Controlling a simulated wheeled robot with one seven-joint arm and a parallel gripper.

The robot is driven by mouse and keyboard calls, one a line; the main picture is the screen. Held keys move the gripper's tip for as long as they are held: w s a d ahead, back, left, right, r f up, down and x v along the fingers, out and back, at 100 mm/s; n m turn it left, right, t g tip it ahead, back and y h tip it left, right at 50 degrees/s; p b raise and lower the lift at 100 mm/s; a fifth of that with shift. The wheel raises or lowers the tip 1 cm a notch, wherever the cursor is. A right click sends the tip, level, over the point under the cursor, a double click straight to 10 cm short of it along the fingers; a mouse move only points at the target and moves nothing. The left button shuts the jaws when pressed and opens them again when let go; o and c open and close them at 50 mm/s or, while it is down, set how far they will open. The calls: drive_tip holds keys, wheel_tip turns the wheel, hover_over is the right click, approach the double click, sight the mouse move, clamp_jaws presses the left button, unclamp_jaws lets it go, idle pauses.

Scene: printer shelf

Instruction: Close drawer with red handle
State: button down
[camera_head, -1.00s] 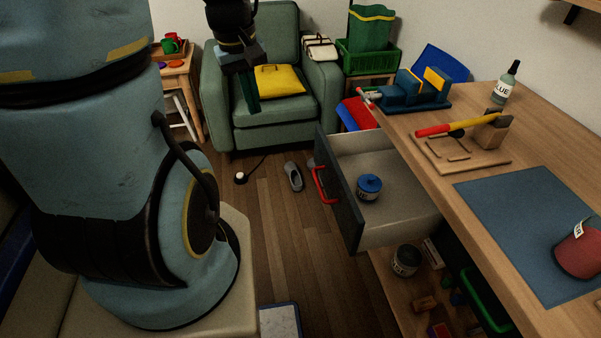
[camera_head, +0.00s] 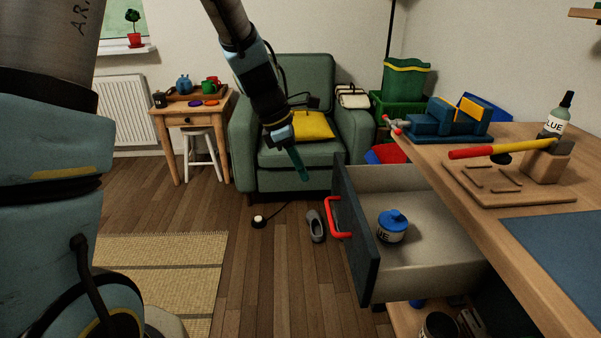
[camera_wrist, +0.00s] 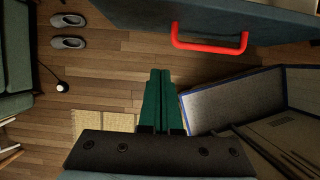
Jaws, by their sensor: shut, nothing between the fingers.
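The drawer (camera_head: 357,235) is pulled out from under the wooden workbench (camera_head: 470,180). Its dark front faces left and carries a red handle (camera_head: 334,219). A jar with a blue lid (camera_head: 392,227) stands inside the drawer. My gripper (camera_head: 302,172) is shut and empty, pointing down in front of the armchair, up and to the left of the handle in the head view. In the wrist view my gripper's green fingers (camera_wrist: 159,85) are together, and the red handle (camera_wrist: 209,47) lies beyond them to the upper right, apart from them.
A blue vise (camera_head: 445,122), a hammer (camera_head: 500,149) and a glue bottle (camera_head: 558,118) are on the workbench. A green armchair (camera_head: 255,155) stands behind my gripper. Grey slippers (camera_wrist: 68,31) lie on the floor. The wooden floor left of the drawer is mostly clear.

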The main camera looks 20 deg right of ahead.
sight(338, 203)
drive_tip(key=s+d+f, duration=0.2)
drive_tip(key=d+f, duration=0.4)
drive_tip(key=shift+s+d+f, duration=0.15)
drive_tip(key=shift+s+f, duration=0.1)
drive_tip(key=shift+f, duration=0.15)
drive_tip(key=shift+d, duration=0.1)
drive_tip(key=shift+s+d+r+p, duration=0.1)
drive_tip(key=shift+s+d+p, duration=0.15)
drive_tip(key=shift+p, duration=0.2)
drive_tip(key=s+d+p, duration=0.2)
drive_tip(key=d+p, duration=0.1)
drive_tip(key=d, duration=0.2)
drive_tip(key=s+d+p, duration=0.1)
drive_tip(key=d+p, duration=0.2)
drive_tip(key=d, duration=0.2)
drive_tip(key=s+d+p, duration=0.2)
drive_tip(key=d, duration=0.3)
drive_tip(key=shift+s+p, duration=0.35)
drive_tip(key=shift+p, duration=0.05)
drive_tip(key=shift+s+d, duration=0.35)
drive_tip(key=shift+d, duration=0.45)
drive_tip(key=shift+w, duration=0.1)
